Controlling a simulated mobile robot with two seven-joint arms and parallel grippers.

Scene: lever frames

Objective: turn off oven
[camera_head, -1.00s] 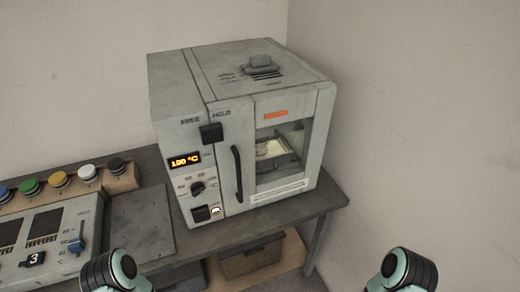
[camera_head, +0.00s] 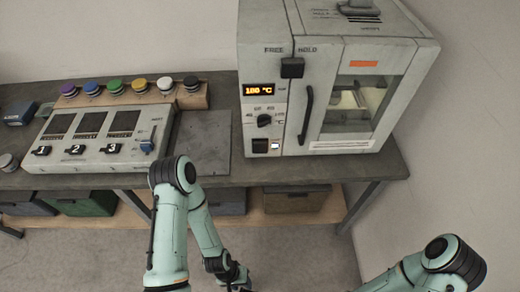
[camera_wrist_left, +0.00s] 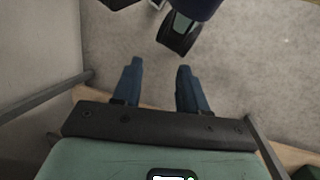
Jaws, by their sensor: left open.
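The oven (camera_head: 325,48) is a grey box on the bench in the head view, with its windowed door shut. Its display (camera_head: 259,90) glows orange with a temperature in °C. Below the display are a black dial (camera_head: 264,120) and a black square switch (camera_head: 260,146) beside a small white lit mark (camera_head: 276,146). A black block (camera_head: 292,67) sits under the words FREE and HOLD. My left gripper (camera_wrist_left: 160,78) is open and empty in the left wrist view, over the floor. In the head view its arm hangs low, in front of the bench and below the oven. My right gripper is out of view.
A panel (camera_head: 95,152) with numbered switches and a blue lever (camera_head: 147,146) stands left of the oven. Several coloured buttons (camera_head: 138,86) line up behind it. A dark flat plate (camera_head: 205,150) lies between. Bins (camera_head: 295,200) sit on the shelf below. A wall closes the right side.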

